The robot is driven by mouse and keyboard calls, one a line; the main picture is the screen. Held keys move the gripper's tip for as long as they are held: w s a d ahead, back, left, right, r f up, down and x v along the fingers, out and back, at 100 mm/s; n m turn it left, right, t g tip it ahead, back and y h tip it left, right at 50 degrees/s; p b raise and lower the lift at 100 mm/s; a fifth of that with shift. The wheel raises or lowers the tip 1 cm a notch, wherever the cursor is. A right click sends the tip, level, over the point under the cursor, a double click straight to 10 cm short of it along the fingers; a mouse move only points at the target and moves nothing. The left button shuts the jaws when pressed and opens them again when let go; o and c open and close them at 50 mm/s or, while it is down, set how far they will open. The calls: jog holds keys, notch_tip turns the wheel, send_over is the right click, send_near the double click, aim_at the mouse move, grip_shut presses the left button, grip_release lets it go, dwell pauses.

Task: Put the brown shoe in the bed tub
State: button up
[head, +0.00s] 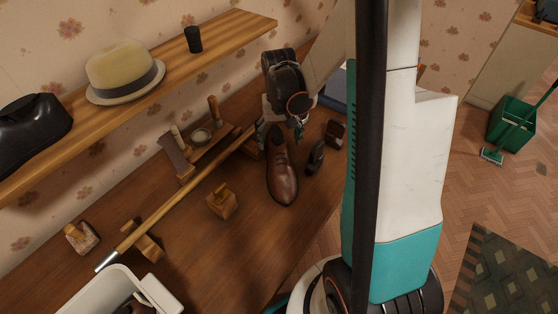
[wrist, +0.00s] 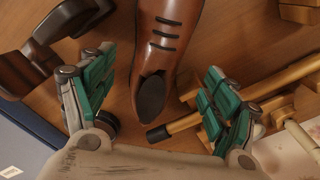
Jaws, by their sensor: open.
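The brown shoe (head: 283,180) stands on the wooden table in the head view, its toe toward the front. My gripper (head: 279,134) is over the shoe's heel end in the head view. In the wrist view my gripper (wrist: 160,72) is open, one finger to each side of the shoe, with gaps between. A white tub (head: 160,296) is partly in view at the bottom left. I see no bed, so I cannot tell whether it is the bed tub.
A long wooden stick (head: 185,206) lies across the table on wooden supports, near the shoe. A wooden block (head: 222,204) and dark objects (head: 316,157) flank the shoe.

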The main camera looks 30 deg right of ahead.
aim_at(279, 148)
jog(key=shift+f+b, duration=1.2)
jog(key=shift+f, duration=1.55)
jog(key=shift+r, duration=0.15)
jog(key=c, duration=1.6)
